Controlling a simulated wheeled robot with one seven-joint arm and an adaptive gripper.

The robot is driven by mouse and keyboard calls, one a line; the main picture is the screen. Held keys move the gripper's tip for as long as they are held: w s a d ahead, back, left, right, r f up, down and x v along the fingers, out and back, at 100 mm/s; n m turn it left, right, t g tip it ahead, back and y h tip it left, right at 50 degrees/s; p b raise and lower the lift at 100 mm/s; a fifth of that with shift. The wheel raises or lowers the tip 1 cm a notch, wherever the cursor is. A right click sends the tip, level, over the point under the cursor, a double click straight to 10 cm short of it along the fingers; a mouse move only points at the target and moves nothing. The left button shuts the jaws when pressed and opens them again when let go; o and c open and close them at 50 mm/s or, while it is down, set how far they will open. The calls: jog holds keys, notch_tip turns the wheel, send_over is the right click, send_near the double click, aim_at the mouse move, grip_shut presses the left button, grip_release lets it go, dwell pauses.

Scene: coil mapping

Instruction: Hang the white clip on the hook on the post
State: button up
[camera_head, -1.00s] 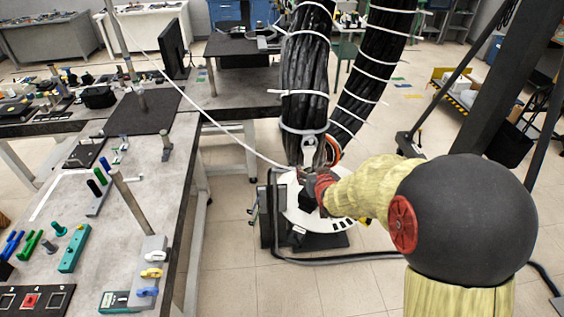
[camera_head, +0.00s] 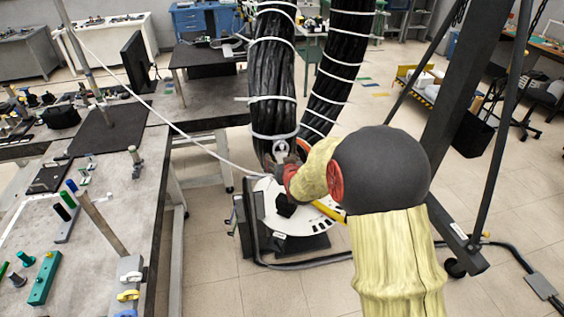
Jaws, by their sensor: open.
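My gripper (camera_head: 278,168) is small in view, at the lower end of the left black cable bundle (camera_head: 272,95). It looks open, but its fingertips are partly hidden by the wrist and the bundle. A small white piece (camera_head: 281,148), perhaps the white clip, shows at the bundle's lower end, just above my gripper; I cannot tell whether they touch. A thin white line (camera_head: 190,137) runs from the upper left down to this spot. A grey upright post (camera_head: 80,50) stands on the dark mat on the bench. I cannot make out a hook on it.
The grey bench (camera_head: 140,205) at left holds several small tools and a slanted rod (camera_head: 101,222). A round white base (camera_head: 300,222) stands below my gripper. A dark gantry frame (camera_head: 470,100) rises at right, with a cable on the floor beside it. Open tiled floor lies between.

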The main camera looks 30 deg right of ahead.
aim_at(278, 156)
jog(key=shift+c, duration=1.3)
jog(key=c, duration=1.1)
grip_shut()
jog(key=shift+s+a+r, duration=0.4)
jog(key=shift+r, duration=0.2)
jog(key=shift+s+a+r, duration=0.35)
jog(key=shift+s+r, duration=0.05)
jog(key=shift+r, duration=0.2)
jog(key=shift+s, duration=0.1)
jog(key=shift+s+a+b, duration=0.15)
jog(key=shift+s+a, duration=0.05)
jog(key=shift+s, duration=0.45)
jog(key=shift+s+a+b, duration=0.15)
jog(key=shift+s, duration=0.5)
jog(key=shift+s, duration=0.15)
